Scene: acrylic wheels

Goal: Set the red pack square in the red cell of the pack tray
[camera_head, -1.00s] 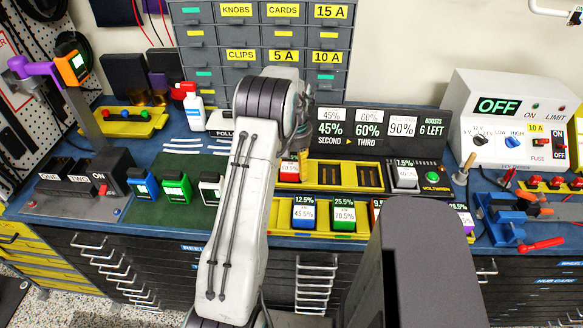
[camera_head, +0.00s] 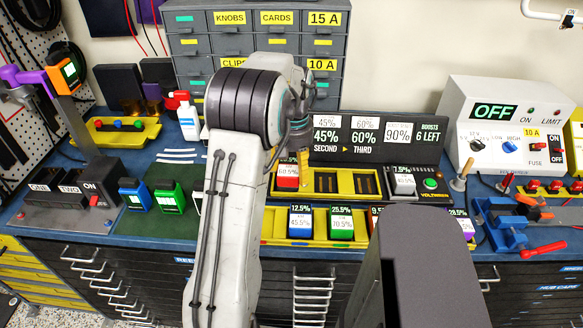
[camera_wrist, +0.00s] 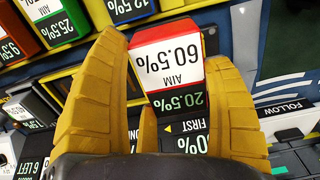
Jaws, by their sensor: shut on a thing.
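The red pack (camera_head: 287,175) is at the left end of the rear yellow tray (camera_head: 345,194), beside dark empty slots. In the head view my gripper (camera_head: 302,165) points down at the pack's right. A front yellow tray (camera_head: 272,225) holds a blue pack (camera_head: 300,221) and a green pack (camera_head: 341,223). Its left end is hidden behind my arm.
A grey pack (camera_head: 403,181) stands right of the rear tray. The black percentage panel (camera_head: 350,150) rises close behind. More blue and green packs stand on the green mat (camera_head: 133,222) at left. A white bottle (camera_head: 188,118) stands behind the arm.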

